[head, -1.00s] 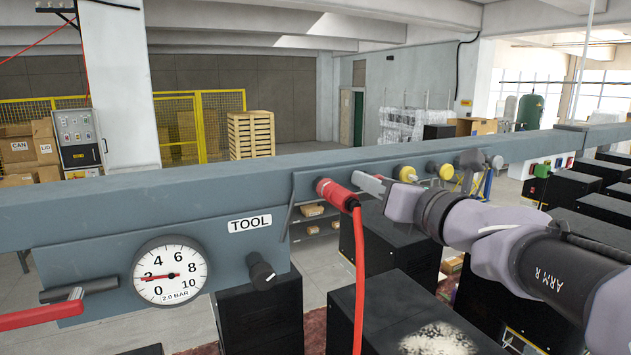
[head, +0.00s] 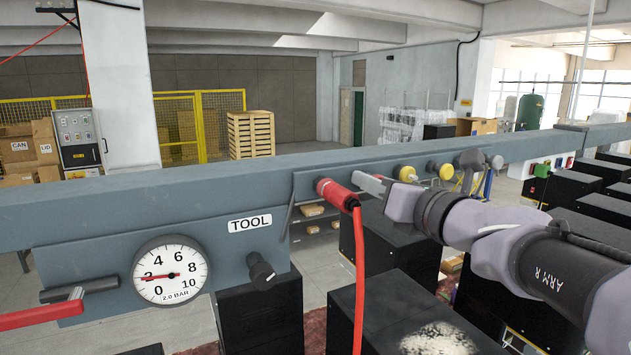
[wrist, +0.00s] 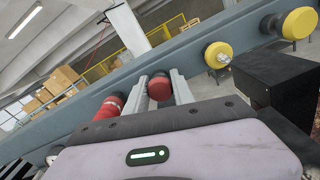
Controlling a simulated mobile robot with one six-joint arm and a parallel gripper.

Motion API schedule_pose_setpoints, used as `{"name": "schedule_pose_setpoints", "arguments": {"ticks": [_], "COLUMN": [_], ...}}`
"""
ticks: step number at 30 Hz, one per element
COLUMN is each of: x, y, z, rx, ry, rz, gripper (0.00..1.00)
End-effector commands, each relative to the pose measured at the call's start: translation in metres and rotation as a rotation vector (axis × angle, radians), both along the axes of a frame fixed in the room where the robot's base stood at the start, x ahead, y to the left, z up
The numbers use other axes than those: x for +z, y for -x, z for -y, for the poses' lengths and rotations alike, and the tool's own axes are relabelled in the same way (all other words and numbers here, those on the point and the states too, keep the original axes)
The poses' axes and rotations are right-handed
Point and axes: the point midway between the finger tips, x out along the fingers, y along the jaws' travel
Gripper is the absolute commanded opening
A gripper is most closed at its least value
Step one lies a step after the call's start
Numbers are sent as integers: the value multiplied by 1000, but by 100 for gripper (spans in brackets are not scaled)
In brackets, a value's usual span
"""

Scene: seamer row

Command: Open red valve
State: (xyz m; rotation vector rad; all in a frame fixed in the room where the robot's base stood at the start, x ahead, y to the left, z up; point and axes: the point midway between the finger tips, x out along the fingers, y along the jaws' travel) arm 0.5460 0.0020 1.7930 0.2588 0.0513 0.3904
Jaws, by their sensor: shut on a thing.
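A round red valve knob (wrist: 159,88) sits on the grey beam in the wrist view, between the two pale fingers of my gripper (wrist: 159,79). The fingers are shut on it, one on each side. In the head view my gripper (head: 371,183) reaches the beam from the right, just right of a red hose coupling (head: 335,193); the knob is hidden there. The coupling also shows left of the fingers in the wrist view (wrist: 109,107). A red lever handle (head: 42,316) is at the far left, well away from my gripper.
A red hose (head: 360,280) hangs from the coupling. Yellow knobs (head: 407,173) sit right of my gripper, also in the wrist view (wrist: 217,55). A dial gauge (head: 170,272) reads about 2 bar, beside a black knob (head: 262,272). Black cabinets (head: 400,305) stand below.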

Motion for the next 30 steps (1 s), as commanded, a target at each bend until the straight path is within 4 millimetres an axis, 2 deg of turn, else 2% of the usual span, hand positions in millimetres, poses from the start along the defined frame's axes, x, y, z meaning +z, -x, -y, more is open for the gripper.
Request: {"name": "schedule_pose_setpoints", "arguments": {"ticks": [13,19,25,26,28,30], "x": [1,0,0,0,0,0], "y": [0,13,13,13,13,13], "z": [0,6,5,5,5,5], "rx": [1,-1,1,1,1,0], "ry": [0,0,0,0,0,0], "rz": [1,2,2,2,1,1], "gripper": [0,0,0,35,49,52]}}
